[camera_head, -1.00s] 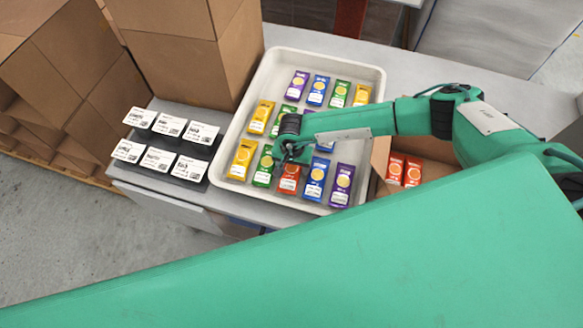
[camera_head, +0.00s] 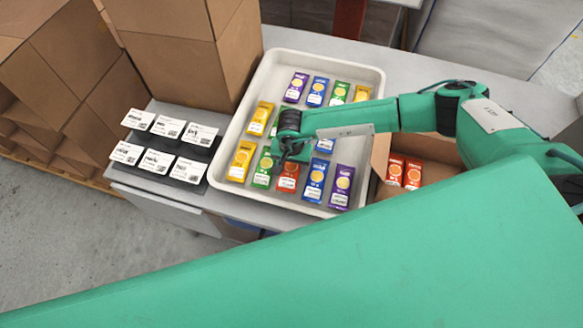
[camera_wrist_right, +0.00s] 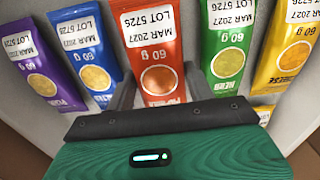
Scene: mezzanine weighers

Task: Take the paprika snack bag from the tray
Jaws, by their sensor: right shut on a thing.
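The orange-red paprika bag (camera_head: 287,182) stands in the front row of the white tray (camera_head: 224,168), between a green and a blue bag. My right gripper (camera_head: 288,160) is over its upper part and hides some of it. In the right wrist view, the two fingers (camera_wrist_right: 160,82) are shut on the sides of the orange-red bag (camera_wrist_right: 153,45), which reads 60 g and LOT 5725; its lower name is partly hidden. I cannot tell whether the bag is clear of the tray floor. My left gripper is not in view.
Green (camera_head: 263,168), blue (camera_head: 315,180), yellow (camera_head: 241,160) and purple (camera_head: 342,187) bags fill nearby tray spots. A cardboard box (camera_head: 440,150) with orange-red bags (camera_head: 394,169) stands right of the tray. Label stands (camera_head: 187,170) are at left; stacked cartons (camera_head: 180,65) stand behind them.

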